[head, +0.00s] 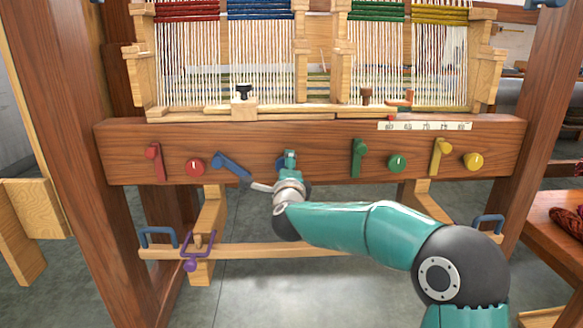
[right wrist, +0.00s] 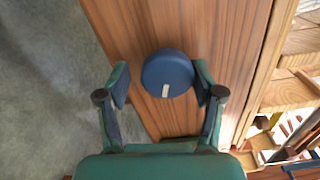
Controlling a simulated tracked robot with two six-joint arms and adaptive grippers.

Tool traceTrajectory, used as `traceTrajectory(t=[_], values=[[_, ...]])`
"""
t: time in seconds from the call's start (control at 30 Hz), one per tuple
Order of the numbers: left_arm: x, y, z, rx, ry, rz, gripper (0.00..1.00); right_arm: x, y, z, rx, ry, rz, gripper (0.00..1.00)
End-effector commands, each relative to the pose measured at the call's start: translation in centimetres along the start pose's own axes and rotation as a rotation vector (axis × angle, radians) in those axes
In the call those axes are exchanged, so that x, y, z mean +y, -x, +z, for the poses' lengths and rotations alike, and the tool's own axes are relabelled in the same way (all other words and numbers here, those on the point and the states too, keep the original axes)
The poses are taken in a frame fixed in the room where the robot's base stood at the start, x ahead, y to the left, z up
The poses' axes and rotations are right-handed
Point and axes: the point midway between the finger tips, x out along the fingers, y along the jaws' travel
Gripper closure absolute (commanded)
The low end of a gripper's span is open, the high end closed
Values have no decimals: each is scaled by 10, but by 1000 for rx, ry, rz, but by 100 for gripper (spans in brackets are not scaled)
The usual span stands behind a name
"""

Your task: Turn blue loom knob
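The blue knob (right wrist: 168,68) is a round disc with a short white mark, on the front of the wooden loom beam (right wrist: 215,35). In the right wrist view it lies between the two fingers of my right gripper (right wrist: 161,85). The fingers are open, with a small gap at the left finger; the right finger is very near the knob's edge, and I cannot tell if it touches. In the head view my right gripper (head: 287,160) is at the beam and hides most of the blue knob. My left gripper is not in view.
A blue lever (head: 231,165) slants just left of my right gripper. Red (head: 194,167), green (head: 397,163) and yellow (head: 473,161) knobs, each beside a lever of its colour, sit along the same beam. Warp threads with coloured wool stand above.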

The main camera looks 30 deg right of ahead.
Motion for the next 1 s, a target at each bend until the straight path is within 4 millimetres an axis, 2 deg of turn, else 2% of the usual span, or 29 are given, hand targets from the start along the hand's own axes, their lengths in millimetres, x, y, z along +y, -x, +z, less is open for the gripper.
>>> traceTrajectory(t=[0.3,0.47,0.57,1.0], values=[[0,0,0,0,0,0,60,-4,0,1,-1,0,-8,27],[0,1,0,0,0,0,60,-5,8,1,-2,0,-8,27],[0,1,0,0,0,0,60,-4,21,1,-3,0,-8,27],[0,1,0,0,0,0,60,-2,104,0,-4,0,-7,27]])
